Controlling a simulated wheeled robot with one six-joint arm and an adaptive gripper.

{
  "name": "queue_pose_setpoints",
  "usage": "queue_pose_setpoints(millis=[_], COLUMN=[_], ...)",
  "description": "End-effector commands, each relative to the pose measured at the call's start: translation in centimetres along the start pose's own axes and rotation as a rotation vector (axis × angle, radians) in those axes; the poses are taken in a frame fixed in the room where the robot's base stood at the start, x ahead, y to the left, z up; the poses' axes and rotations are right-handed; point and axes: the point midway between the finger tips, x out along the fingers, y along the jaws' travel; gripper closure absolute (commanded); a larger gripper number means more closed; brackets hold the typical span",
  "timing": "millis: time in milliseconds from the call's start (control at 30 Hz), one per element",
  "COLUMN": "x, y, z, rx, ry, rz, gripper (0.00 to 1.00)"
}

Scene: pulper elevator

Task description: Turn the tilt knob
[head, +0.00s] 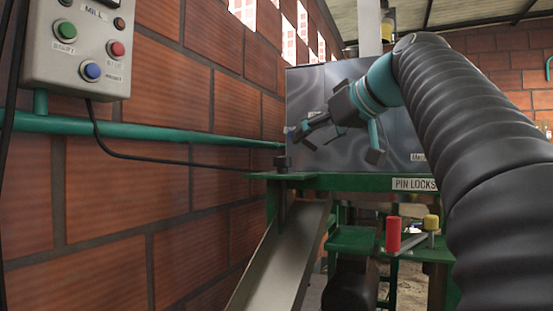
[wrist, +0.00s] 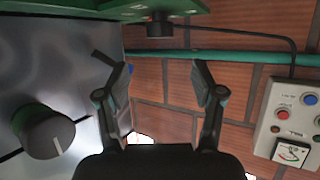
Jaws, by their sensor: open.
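A black round knob with a white pointer line (wrist: 45,130) sits on a grey metal panel at the left of the wrist view. No readable label shows which control it is. In the head view the knob cannot be made out; my arm and gripper cover part of the grey metal box (head: 300,95). My gripper (head: 336,146) is open and empty in front of that box. In the wrist view its two fingers (wrist: 156,72) stand wide apart, with the knob to the left of them, outside the jaws.
A control box with coloured buttons (head: 78,45) hangs on the brick wall at left. A green pipe (head: 180,132) and a cable run along it. A metal chute (head: 283,255), a red cylinder (head: 393,235) and a yellow knob (head: 431,223) lie lower down.

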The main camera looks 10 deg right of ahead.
Motion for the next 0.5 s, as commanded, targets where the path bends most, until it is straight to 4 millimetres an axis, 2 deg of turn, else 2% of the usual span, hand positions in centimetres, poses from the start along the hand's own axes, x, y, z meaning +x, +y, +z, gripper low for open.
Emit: queue_pose_setpoints(millis=[33, 300, 500], x=[1.1, 6.3, 9.3], y=[-0.1, -0.2, -0.2], z=[0.1, 0.1, 0.1], rx=[0.001, 0.000, 0.000], ry=[-0.002, -0.003, -0.003], rz=[-0.006, -0.006, -0.005], gripper=[0.33, 0.33, 0.33])
